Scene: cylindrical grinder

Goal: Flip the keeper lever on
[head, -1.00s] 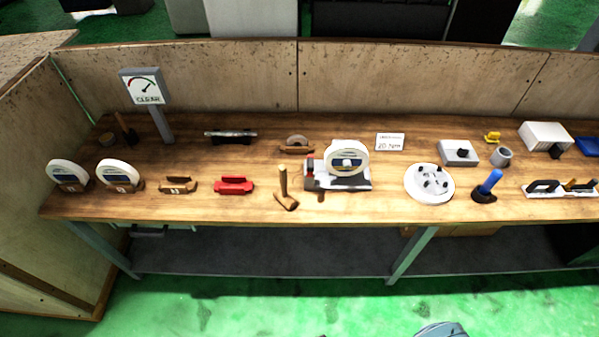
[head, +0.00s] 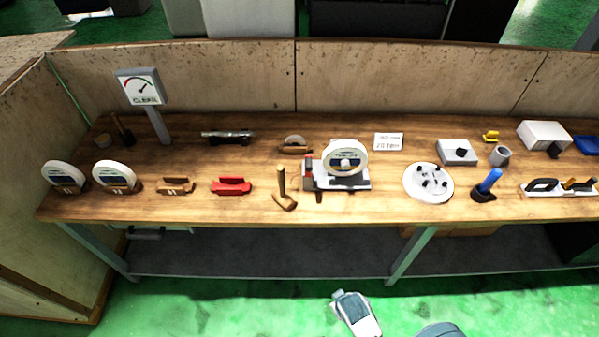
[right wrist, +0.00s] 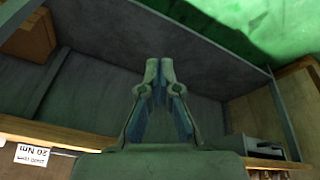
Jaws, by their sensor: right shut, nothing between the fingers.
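The cylindrical grinder (head: 343,182) stands near the middle of the bench in the head view. It has a grey base, a white-rimmed wheel (head: 345,158) and a red part (head: 307,171) at its left. I cannot make out which small part is the keeper lever. My right gripper (right wrist: 159,66) is shut and empty in the right wrist view, its fingertips together. It is in front of the bench, apart from the grinder. A grey-white part of my own arm shows at the bottom of the head view. My left gripper is not in view.
A wooden-handled mallet (head: 283,190) stands just left of the grinder, and a white disc (head: 428,183) lies to its right. Behind is a 20 Nm card (head: 388,142), also in the right wrist view (right wrist: 32,155). The bench front edge (head: 230,221) overhangs a grey lower shelf (head: 250,250).

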